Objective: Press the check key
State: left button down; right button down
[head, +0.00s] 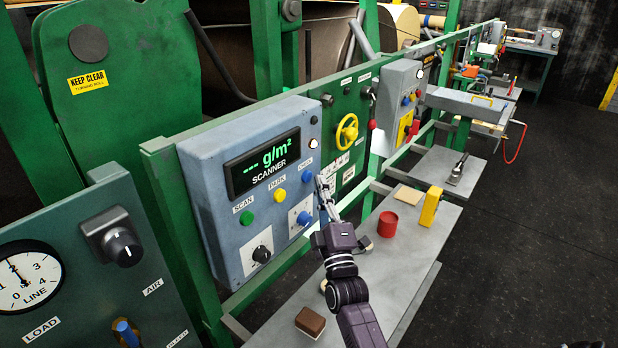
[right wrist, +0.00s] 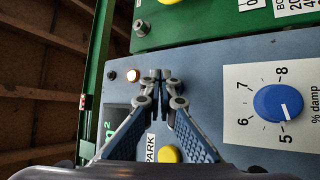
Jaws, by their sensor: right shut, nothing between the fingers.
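The check key is the blue button (head: 307,176) under the CHECK label on the grey-blue scanner panel (head: 215,215) in the head view. My right gripper (head: 320,181) is shut and empty, its fingertips pointing at the panel just right of the key in that view. I cannot tell whether they touch it. In the right wrist view the closed fingertips (right wrist: 161,75) are over the panel face, and the check key is not visible there, likely behind the fingers. My left gripper is not in view.
The yellow PARK key (head: 279,195) and green SCAN key (head: 247,217) are left of the check key. A blue knob (head: 303,218) sits below. The grey shelf (head: 405,285) holds a red cup (head: 388,224), a yellow device (head: 431,206) and a brown block (head: 310,321).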

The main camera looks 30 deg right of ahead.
jog(key=shift+w, duration=0.2)
jog(key=shift+w+a, duration=0.15)
jog(key=shift+w, duration=0.1)
jog(key=shift+w+a, duration=0.15)
jog(key=shift+w, duration=0.25)
dwell(0.7)
jog(key=shift+s+r, duration=0.1)
jog(key=shift+s, duration=0.05)
dwell(0.3)
jog(key=shift+s+d, duration=0.25)
jog(key=shift+s, duration=0.45)
jog(key=s, duration=0.1)
jog(key=s+d+p, duration=0.1)
jog(key=s, duration=0.1)
jog(key=s+d+p, duration=0.1)
jog(key=shift+s, duration=0.3)
